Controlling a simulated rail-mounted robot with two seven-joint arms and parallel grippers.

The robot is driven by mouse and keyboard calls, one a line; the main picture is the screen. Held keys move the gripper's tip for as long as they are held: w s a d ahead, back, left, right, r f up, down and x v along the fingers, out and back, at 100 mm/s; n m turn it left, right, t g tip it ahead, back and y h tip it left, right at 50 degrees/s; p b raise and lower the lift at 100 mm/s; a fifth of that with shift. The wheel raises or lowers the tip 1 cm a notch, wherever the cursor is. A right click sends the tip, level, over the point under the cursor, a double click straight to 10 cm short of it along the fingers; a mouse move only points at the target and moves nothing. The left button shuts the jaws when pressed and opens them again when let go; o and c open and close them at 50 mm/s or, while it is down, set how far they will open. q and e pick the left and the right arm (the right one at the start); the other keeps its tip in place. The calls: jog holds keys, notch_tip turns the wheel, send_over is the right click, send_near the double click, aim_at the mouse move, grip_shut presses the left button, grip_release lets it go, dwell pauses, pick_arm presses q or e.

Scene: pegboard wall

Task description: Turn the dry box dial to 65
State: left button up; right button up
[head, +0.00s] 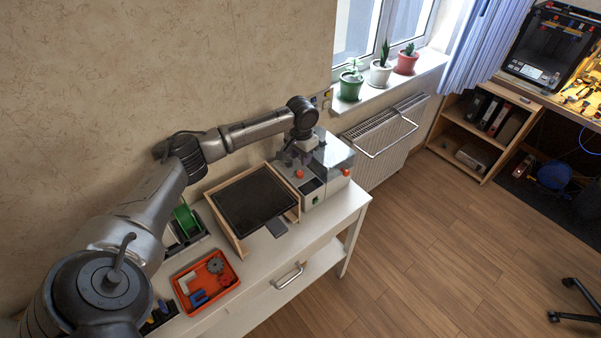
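The dry box (332,158) appears to be the pale unit with a clear, slanted cover at the far right end of the white table. A red-orange knob (346,172) shows low on its right side, and another red-orange knob (299,173) shows on the grey part at its left. I cannot tell which is the dial, and no scale can be read. My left gripper (289,160) hangs down at the left rear of this unit, close to the left knob. Its fingers are small and partly lost against the unit; contact cannot be made out. My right gripper is out of view.
A black panel in a wooden frame (235,243) lies left of the unit. An orange tray (231,286) with small parts and a green spool (187,219) sit nearer. A radiator (388,140) and potted plants stand beyond. The floor at right is mostly clear.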

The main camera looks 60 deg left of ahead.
aim_at(300, 173)
pick_arm(q)
notch_tip(300, 173, down, 7)
jog(key=shift+a+f+b, duration=0.1)
jog(key=shift+f+b, duration=0.1)
jog(key=shift+b, duration=0.4)
jog(key=shift+c, duration=0.5)
